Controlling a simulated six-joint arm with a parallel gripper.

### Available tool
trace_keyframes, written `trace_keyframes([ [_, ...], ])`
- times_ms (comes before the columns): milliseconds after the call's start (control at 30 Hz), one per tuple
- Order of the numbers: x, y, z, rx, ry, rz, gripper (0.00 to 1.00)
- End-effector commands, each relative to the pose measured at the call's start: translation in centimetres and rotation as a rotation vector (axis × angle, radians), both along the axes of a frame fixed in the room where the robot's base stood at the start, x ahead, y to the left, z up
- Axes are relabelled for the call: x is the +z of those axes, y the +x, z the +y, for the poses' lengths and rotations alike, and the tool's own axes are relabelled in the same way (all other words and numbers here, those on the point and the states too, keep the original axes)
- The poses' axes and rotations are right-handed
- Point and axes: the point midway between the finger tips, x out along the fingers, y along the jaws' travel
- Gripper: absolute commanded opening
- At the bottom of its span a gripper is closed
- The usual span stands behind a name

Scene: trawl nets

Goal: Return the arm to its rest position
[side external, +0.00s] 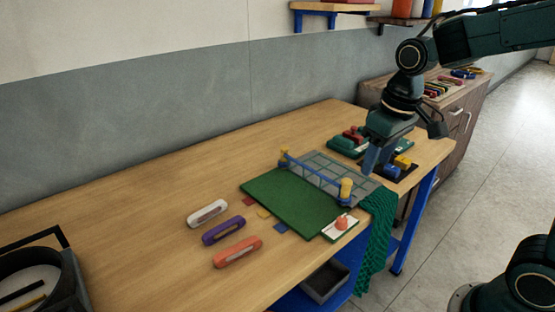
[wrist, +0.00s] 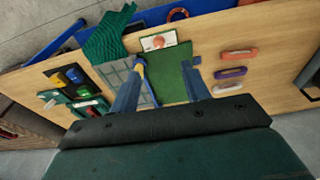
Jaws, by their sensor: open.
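My gripper (side external: 378,160) hangs from my arm above the right part of the wooden table (side external: 130,204), just behind the right end of the green mat (side external: 290,203). In the wrist view, my gripper (wrist: 158,84) has its two blue fingers spread wide apart with nothing held between them. The mat and a grey grid panel (wrist: 116,72) show beyond the fingers. My arm reaches in from the upper right in the side view.
A green net (side external: 375,232) hangs over the front edge. White, purple and orange handles (side external: 237,252) lie left of the mat. A black dish (side external: 35,290) stands at lower left. The left tabletop is mostly clear.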

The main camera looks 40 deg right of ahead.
Motion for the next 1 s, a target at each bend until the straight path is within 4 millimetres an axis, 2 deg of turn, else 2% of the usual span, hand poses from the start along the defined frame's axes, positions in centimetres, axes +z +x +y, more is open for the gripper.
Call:
trace_keyframes([
  [233, 2.2, -4.1, 0.5, 0.004, -0.002, -0.102, 0.47],
  [600, 3.5, -10.0, 1.1, 0.010, 0.000, -0.243, 0.47],
  [800, 3.3, -12.2, 1.2, 0.012, 0.002, -0.299, 0.47],
  [1000, 3.2, -13.0, 1.3, 0.012, 0.004, -0.322, 0.47],
])
